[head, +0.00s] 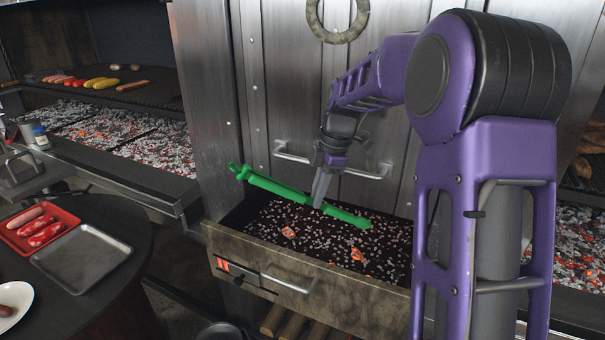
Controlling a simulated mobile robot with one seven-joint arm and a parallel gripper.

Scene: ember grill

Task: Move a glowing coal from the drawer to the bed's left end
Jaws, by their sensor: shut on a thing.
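The open drawer (330,283) below the metal doors holds dark grey bits and a few glowing orange coals, one at its left (288,232) and one nearer the front (357,255). A long green tool (275,186) lies slantwise over the drawer, its left end higher, past the drawer's back left corner. My gripper (318,203) points down and is shut on the green tool near its middle. No coal shows held by the tool. The ember bed (110,130) at the left glows in patches; another stretch of embers (570,240) shows at the right behind my arm.
A grill shelf with sausages and corn (100,83) stands above the left embers. A dark round table with a red tray (62,217), an empty metal tray (82,287) and a white plate (22,290) is at lower left. Door handles (290,155) stick out behind my gripper.

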